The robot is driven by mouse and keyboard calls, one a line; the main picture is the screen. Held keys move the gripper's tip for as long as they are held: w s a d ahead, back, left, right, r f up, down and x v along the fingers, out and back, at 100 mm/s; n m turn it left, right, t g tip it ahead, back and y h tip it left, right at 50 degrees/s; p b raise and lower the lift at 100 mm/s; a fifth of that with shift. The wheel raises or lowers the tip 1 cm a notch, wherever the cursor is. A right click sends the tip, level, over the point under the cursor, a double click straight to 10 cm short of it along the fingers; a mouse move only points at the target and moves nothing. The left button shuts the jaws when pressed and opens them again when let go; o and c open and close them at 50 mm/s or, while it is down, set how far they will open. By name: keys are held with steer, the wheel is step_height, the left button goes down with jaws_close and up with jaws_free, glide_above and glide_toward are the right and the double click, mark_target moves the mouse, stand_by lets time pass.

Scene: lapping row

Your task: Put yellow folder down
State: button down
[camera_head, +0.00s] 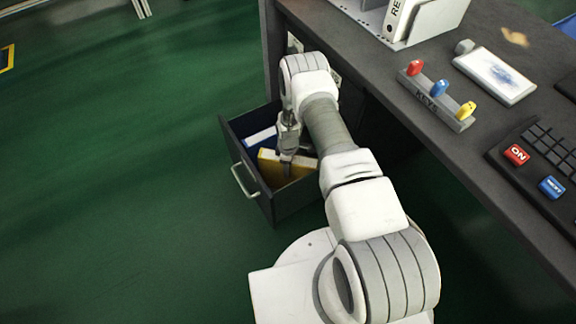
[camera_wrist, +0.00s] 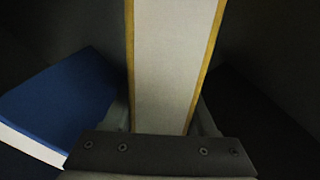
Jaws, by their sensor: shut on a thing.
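The yellow folder (camera_head: 270,163) is inside the open dark drawer (camera_head: 240,150) under the desk. My gripper (camera_head: 286,158) reaches down into the drawer and is shut on the folder. In the wrist view the folder (camera_wrist: 176,60) shows as a pale block of pages between two yellow edges, held between my fingers (camera_wrist: 165,120). Whether its lower edge touches the drawer floor cannot be seen.
A blue folder (camera_head: 258,138) lies in the drawer beside the yellow one; it also shows tilted at the left in the wrist view (camera_wrist: 62,103). The desk (camera_head: 390,105) holds a key rack (camera_head: 436,100), a tablet (camera_head: 495,75) and a button panel (camera_head: 535,160). Green floor left of the drawer is clear.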

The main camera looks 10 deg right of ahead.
steer(key=shift+f, duration=0.35)
steer(key=shift+c, duration=0.6)
jaws_free()
step_height(320, 180, up, 18)
steer(key=p, duration=0.6)
steer(key=shift+f, duration=0.25)
